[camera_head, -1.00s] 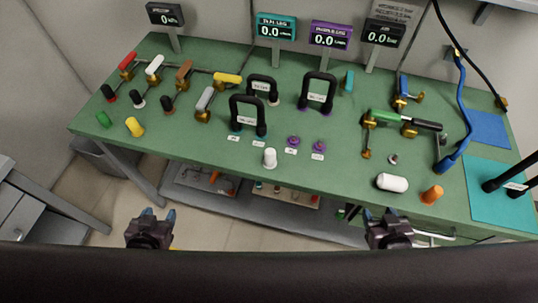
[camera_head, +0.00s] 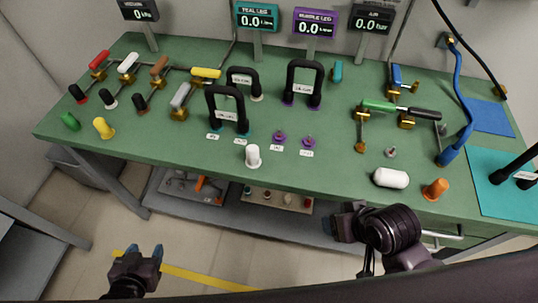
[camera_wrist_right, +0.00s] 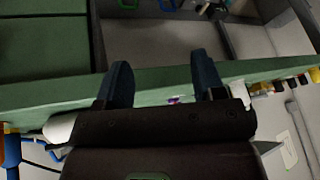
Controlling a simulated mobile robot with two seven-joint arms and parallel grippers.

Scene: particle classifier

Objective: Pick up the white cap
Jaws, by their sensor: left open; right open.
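A white cap (camera_head: 253,156) stands upright near the front edge of the green bench, around the middle of the head view. My right gripper (camera_head: 345,222) is in front of the bench, to the right of the cap and apart from it. Its fingers are open in the right wrist view (camera_wrist_right: 164,85), with nothing held between them; the bench edge shows behind. A white piece at the right finger in that view may be the cap, partly hidden. My left gripper (camera_head: 144,252) is open and empty in front of the bench, low at the left.
A white cylinder (camera_head: 391,178) lies near the bench edge, with an orange knob (camera_head: 436,189) to its right. Purple knobs (camera_head: 279,138) stand right of the cap. A black handle (camera_head: 228,108) rises behind it. A shelf (camera_head: 180,185) with parts is under the bench.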

